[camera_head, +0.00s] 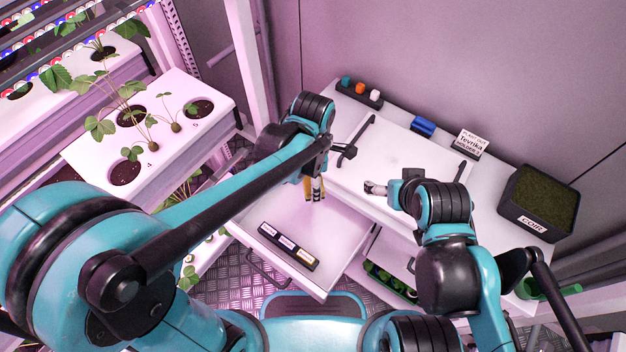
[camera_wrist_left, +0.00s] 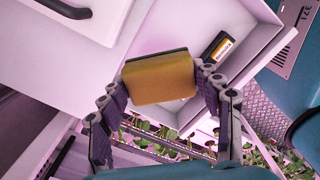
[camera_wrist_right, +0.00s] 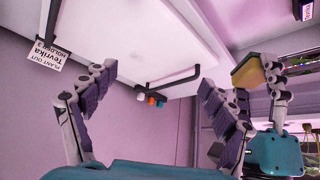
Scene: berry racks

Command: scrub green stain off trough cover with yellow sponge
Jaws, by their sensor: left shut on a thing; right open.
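The yellow sponge (camera_wrist_left: 160,80), with a dark back layer, is held between the fingers of my left gripper (camera_wrist_left: 165,108). In the head view the sponge (camera_head: 307,188) is partly hidden by that gripper, over the open drawer. It also shows in the right wrist view (camera_wrist_right: 248,72). My right gripper (camera_head: 376,188) is open and empty above a white panel (camera_head: 400,150) with black bar handles on the table. White trough covers with planting holes (camera_head: 80,155) are at the left. I cannot tell which white surface is the stained cover; no green stain is clearly visible.
The open drawer (camera_head: 325,270) holds a black rack of labelled items (camera_head: 288,247). A coir tray (camera_head: 540,200), a sign (camera_head: 469,143), a blue item (camera_head: 424,127) and a rack of coloured caps (camera_head: 360,92) are on the table. Strawberry plants crowd the left.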

